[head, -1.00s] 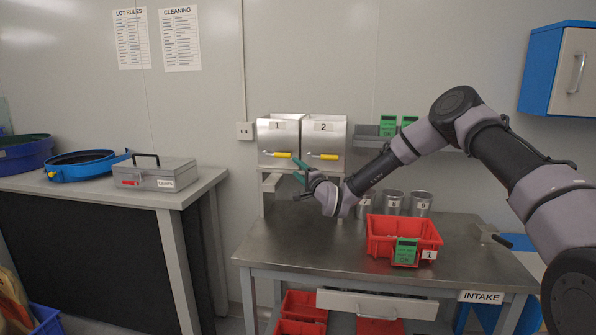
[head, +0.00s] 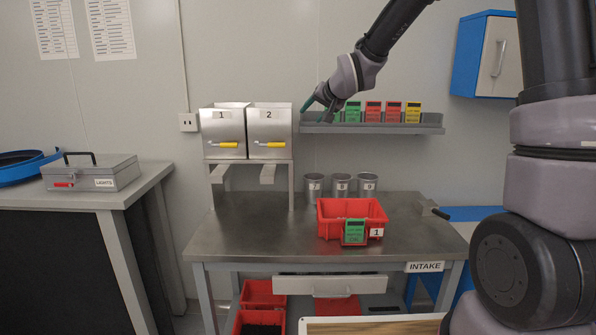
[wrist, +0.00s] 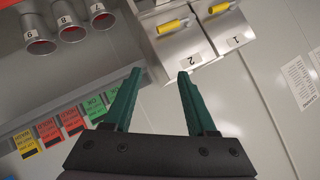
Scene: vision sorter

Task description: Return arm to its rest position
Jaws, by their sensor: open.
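My gripper (head: 318,103) is raised in front of the wall shelf, right of the metal dispensers, in the head view. In the wrist view its two green fingers (wrist: 158,80) stand apart with nothing between them. My arm comes in from the right and reaches up and over, and part of it leaves the top of the head view. The wrist picture is turned nearly upside down.
A shelf (head: 420,127) holds green, red and yellow cards. Metal cups (head: 341,184) and a red bin (head: 330,222) with a green card stand on the bench. A blue cabinet (head: 467,55) hangs at right.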

